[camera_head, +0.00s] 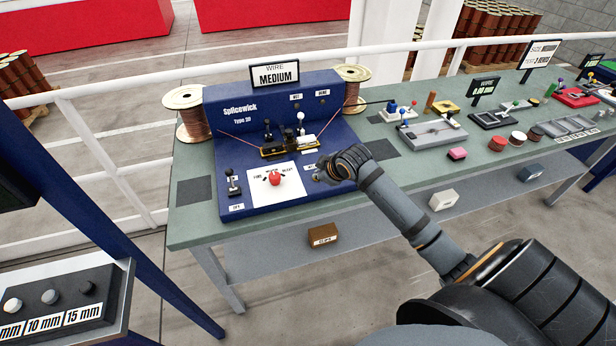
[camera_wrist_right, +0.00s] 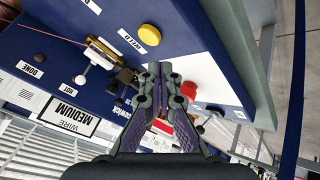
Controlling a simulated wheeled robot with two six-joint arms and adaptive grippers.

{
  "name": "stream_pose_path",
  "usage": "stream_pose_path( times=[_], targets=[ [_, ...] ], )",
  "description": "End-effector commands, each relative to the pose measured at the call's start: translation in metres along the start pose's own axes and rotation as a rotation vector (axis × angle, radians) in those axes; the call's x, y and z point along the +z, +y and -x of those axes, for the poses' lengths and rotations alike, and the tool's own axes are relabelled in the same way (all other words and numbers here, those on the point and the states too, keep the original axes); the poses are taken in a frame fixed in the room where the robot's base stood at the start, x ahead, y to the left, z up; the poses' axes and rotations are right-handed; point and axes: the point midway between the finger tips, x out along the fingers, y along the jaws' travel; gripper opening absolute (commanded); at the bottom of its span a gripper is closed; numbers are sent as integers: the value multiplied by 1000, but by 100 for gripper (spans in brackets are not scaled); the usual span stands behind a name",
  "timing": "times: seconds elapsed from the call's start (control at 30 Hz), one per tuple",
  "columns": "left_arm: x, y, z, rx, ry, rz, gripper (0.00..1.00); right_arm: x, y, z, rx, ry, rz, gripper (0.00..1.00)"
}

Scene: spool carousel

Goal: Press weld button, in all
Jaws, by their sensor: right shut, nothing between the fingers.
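The weld button is a round yellow cap (camera_wrist_right: 149,35) beside a label reading WELD, on the sloped blue panel of the Splicewick machine (camera_head: 230,150). In the head view my right gripper (camera_head: 322,173) covers the button and part of its label. In the right wrist view my right gripper (camera_wrist_right: 165,73) is shut and empty, with its fingertips over the panel. They appear to one side of the yellow button, towards the white plate with the red knob (camera_head: 275,178). Whether the fingertips touch the panel cannot be told. My left gripper is not in view.
A wire clamp (camera_head: 290,147) with small levers sits above the button, between two copper spools (camera_head: 183,98). A black lever (camera_head: 233,182) stands at the panel's left. The green bench (camera_head: 190,225) carries several parts further right. A white railing runs behind.

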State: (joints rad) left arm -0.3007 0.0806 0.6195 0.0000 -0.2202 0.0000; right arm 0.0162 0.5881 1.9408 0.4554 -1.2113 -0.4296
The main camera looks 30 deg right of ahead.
Motion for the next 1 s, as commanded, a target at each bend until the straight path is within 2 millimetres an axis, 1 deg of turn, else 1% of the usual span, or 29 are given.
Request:
stream_pose_path(
  times=[0.03,0.1,0.2,0.3,0.43,0.77,0.87,1.0],
  targets=[
    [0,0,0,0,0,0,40,-10,19,5,20,17,26,0],
    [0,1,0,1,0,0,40,-20,38,11,37,38,57,0],
    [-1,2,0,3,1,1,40,-31,56,18,55,60,87,0],
    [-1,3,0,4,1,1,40,-36,66,22,64,71,102,0],
    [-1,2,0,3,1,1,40,-38,69,23,67,74,107,0],
    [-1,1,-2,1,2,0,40,-36,67,21,66,74,106,0],
    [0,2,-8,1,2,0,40,-33,65,16,66,74,106,0],
    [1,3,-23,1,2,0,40,-26,59,6,67,74,106,0]
  ],
)
